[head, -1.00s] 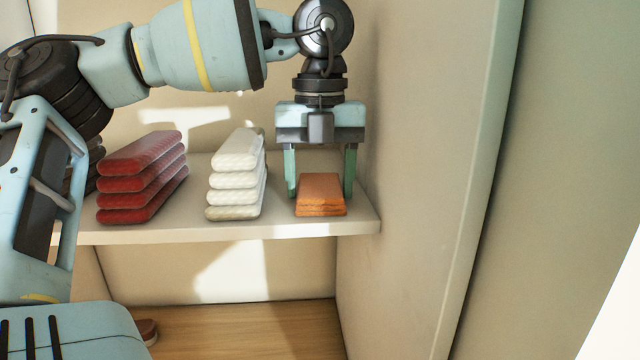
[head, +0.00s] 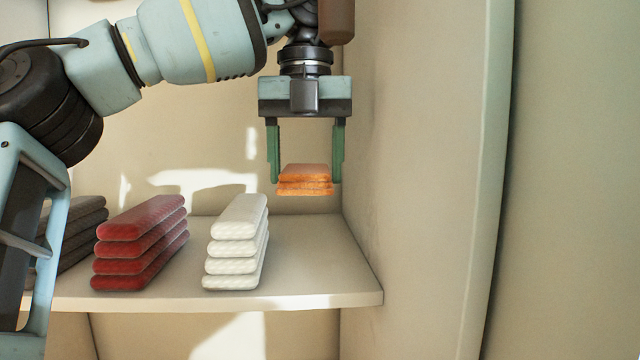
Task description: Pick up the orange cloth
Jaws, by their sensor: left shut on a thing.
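The orange cloth (head: 305,181) is a small folded stack in the head view, right of centre. My left gripper (head: 306,170) points down with one finger at each side of the cloth. It is shut on the cloth and holds it up in the air above the right part of the shelf (head: 310,262). The cloth hangs level, clear of the shelf top. My right gripper is not in view.
A white folded stack (head: 237,243) stands on the shelf, left of the cleared spot. A red stack (head: 140,243) and a dark grey stack (head: 80,235) stand further left. The cabinet's side wall (head: 420,180) is close on the right.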

